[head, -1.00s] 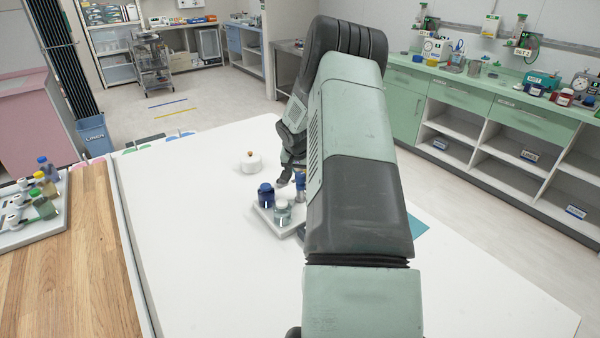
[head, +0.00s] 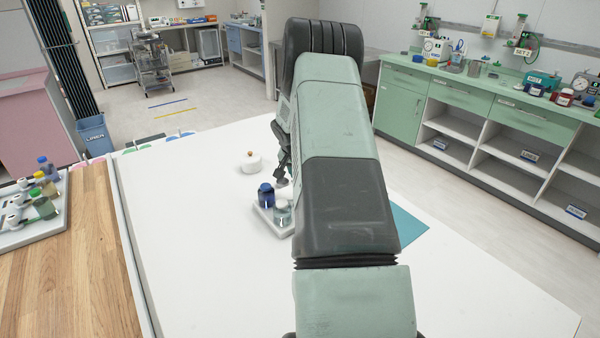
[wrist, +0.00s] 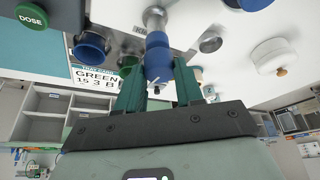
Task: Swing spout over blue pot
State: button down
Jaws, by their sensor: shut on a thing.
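My gripper (wrist: 158,72) is shut on a blue sleeve (wrist: 157,48) on a silver fitting (wrist: 154,18), which looks like part of the spout. Its outlet end cannot be made out. In the wrist view a round blue-topped piece (wrist: 90,46) lies left of the fingers, and another blue piece is cut by the top edge. My arm hides most of the gripper and the tray's right part there.
A white lidded pot (head: 251,163) stands behind the tray. A teal mat (head: 410,235) lies right of my arm. The wrist view shows a green DOSE cap (wrist: 31,15) and a tray card (wrist: 97,78). The white table (head: 200,260) is clear at front left.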

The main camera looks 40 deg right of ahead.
jog(key=m+g, duration=0.1)
jog(key=m, duration=0.2)
jog(key=m+g, duration=0.1)
jog(key=m, duration=0.2)
jog(key=shift+w+a+h, duration=0.1)
jog(key=shift+w+h, duration=0.05)
jog(key=shift+h, duration=0.25)
dwell(0.3)
jog(key=c, duration=0.7)
grip_release()
jog(key=shift+c, duration=0.2)
jog(key=shift+r, duration=0.1)
jog(key=v, duration=1)
jog(key=shift+w+r, duration=0.2)
jog(key=shift+r, duration=0.1)
jog(key=shift+a, duration=0.1)
